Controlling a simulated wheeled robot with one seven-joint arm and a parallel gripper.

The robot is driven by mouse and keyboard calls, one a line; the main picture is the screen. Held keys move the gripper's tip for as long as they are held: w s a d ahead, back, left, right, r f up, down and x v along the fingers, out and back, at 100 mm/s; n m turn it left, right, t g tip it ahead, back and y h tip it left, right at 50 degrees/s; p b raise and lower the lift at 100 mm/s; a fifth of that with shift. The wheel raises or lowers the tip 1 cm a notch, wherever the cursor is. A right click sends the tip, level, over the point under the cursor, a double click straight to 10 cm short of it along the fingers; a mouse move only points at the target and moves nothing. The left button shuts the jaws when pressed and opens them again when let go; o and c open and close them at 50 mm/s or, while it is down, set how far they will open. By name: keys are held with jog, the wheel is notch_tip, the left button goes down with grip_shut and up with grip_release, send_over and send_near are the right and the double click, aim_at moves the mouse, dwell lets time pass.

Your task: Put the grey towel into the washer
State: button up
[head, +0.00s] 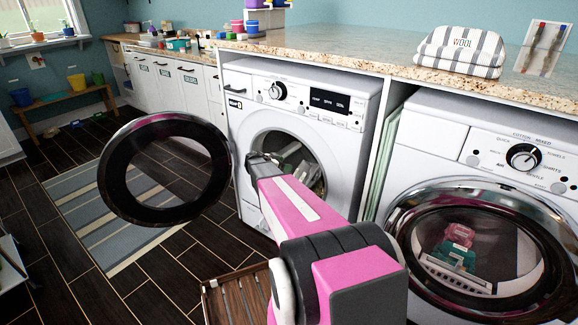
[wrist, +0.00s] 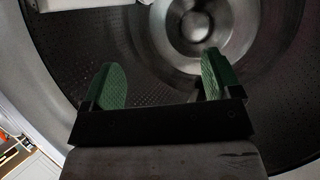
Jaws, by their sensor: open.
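The washer (head: 347,140) with its round door (head: 112,190) swung open to the left stands in the middle of the head view. My arm reaches to its opening. In the wrist view my gripper (wrist: 160,66) has its two green fingers apart inside the perforated metal drum (wrist: 268,105), facing the drum's back hub. Nothing lies between the fingers. I cannot make out a grey towel for certain in either view; the part of the drum behind my arm and below my gripper is hidden.
A second front-loader (head: 475,160) stands at right, door shut, pink and green items behind its glass. A striped stack labelled WOOL (head: 462,52) sits on the speckled counter (head: 330,45). A striped rug (head: 115,215) lies on the floor at left; a slatted wooden item (head: 237,300) is in front.

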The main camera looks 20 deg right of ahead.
jog(key=s+a+r+n+g+y, duration=0.1)
jog(key=s+a+n+y, duration=0.5)
jog(key=s+a, duration=0.6)
jog(key=s+a+r+n+y, duration=0.2)
jog(key=s+a+n+y, duration=0.5)
jog(key=s, duration=1)
jog(key=a+n, duration=0.3)
jog(key=a, duration=0.2)
jog(key=shift+r+g, duration=0.15)
jog(key=shift+g, duration=0.25)
